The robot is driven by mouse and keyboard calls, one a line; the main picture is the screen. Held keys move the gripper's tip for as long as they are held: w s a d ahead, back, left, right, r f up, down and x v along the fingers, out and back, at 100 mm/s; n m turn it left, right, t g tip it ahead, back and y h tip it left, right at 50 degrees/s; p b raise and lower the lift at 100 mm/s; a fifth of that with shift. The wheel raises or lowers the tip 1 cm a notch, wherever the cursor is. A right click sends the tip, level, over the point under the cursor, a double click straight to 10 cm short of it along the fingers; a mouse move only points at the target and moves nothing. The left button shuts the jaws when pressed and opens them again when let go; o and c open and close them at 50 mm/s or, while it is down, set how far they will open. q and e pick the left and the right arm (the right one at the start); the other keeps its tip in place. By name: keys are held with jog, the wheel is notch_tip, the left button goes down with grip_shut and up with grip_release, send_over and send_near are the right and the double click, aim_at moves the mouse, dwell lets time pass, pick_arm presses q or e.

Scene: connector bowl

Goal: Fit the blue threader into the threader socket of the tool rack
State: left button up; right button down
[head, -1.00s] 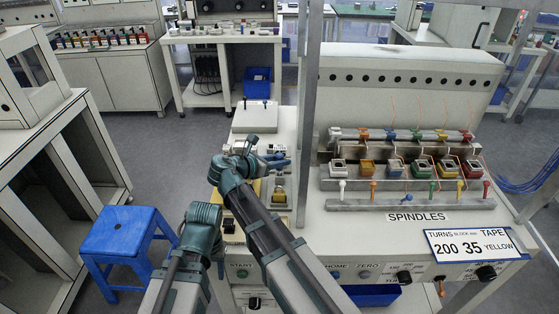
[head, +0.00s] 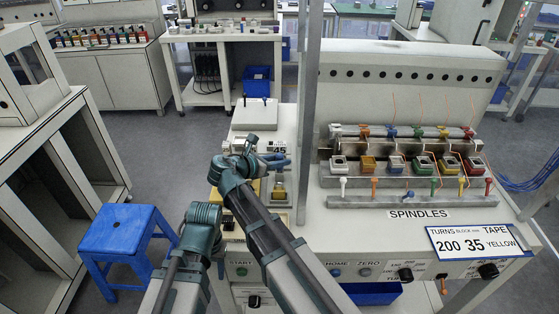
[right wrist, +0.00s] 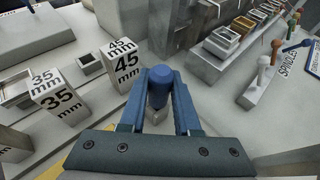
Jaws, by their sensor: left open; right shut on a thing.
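My right gripper (right wrist: 158,95) is shut on the blue threader (right wrist: 159,82), a blue rounded handle with a grey part below it. In the head view this gripper (head: 277,161) is near the 45 mm block; the threader cannot be made out there. A small square socket (right wrist: 90,64) stands between the 45 mm block (right wrist: 124,63) and the 35 mm block (right wrist: 58,98), left of the threader and apart from it. I cannot tell for sure that it is the threader socket. My left arm shows, but its jaws do not.
The spindle row (head: 410,200) at the right has coloured pegs; its blue peg (head: 408,196) leans over while the others stand. A grey post (head: 309,120) rises close right of my right gripper. A blue stool (head: 122,232) stands on the floor at the left.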

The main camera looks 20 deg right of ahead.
pick_arm(q)
jog(key=shift+f+b, duration=0.5)
jog(key=shift+f, duration=0.05)
pick_arm(e)
jog(key=shift+f, duration=0.5)
jog(key=c, duration=0.5)
grip_release()
jog(key=shift+c, duration=0.2)
pick_arm(q)
jog(key=shift+r, duration=0.1)
